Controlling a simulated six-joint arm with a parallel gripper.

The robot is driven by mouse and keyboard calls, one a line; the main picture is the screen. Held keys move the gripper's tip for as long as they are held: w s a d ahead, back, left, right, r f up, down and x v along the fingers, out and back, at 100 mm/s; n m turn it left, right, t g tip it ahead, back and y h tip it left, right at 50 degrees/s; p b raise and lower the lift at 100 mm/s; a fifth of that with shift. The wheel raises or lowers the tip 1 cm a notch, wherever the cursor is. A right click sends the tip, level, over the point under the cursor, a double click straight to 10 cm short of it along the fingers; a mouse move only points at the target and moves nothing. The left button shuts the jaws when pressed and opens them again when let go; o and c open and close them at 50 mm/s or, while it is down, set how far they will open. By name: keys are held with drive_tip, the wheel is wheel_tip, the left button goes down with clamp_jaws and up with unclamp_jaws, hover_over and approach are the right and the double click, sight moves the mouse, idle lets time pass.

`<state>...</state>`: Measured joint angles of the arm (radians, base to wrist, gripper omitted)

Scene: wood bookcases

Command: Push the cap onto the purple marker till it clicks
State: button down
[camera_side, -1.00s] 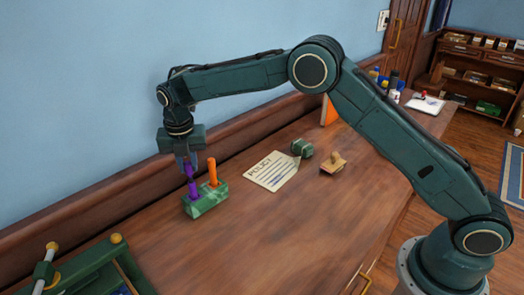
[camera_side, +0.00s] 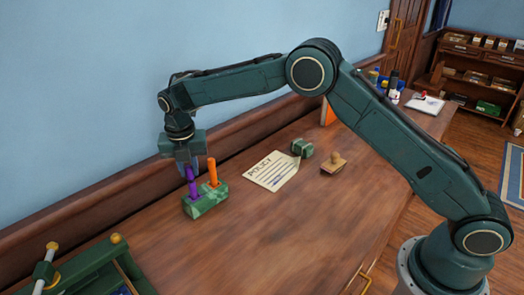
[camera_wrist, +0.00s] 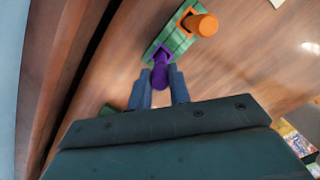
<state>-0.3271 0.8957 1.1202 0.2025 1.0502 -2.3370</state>
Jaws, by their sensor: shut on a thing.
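The purple marker (camera_side: 194,190) stands upright in a green marbled block (camera_side: 208,205) on the wooden desk. My gripper (camera_side: 189,168) is right above the block, pointing down, shut on the purple cap. The cap (camera_wrist: 160,74) shows between my two fingers in the wrist view. Cap and marker are the same purple and look in line as one piece. I cannot make out a seam or gap between them, so how far the cap sits on is unclear.
An orange marker (camera_side: 213,172) stands in the same block, close to the right of my fingers. A policy sheet (camera_side: 272,172), a green roll-like object (camera_side: 302,148) and a wooden stamp (camera_side: 333,163) lie further right. The desk's front is clear.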

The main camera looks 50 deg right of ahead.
drive_tip(key=shift+f, duration=0.7)
idle(0.3)
drive_tip(key=c, duration=0.7)
unclamp_jaws()
drive_tip(key=shift+c, duration=0.2)
drive_tip(key=shift+r, duration=0.1)
drive_tip(key=shift+r, duration=3.4)
drive_tip(key=shift+r, duration=0.1)
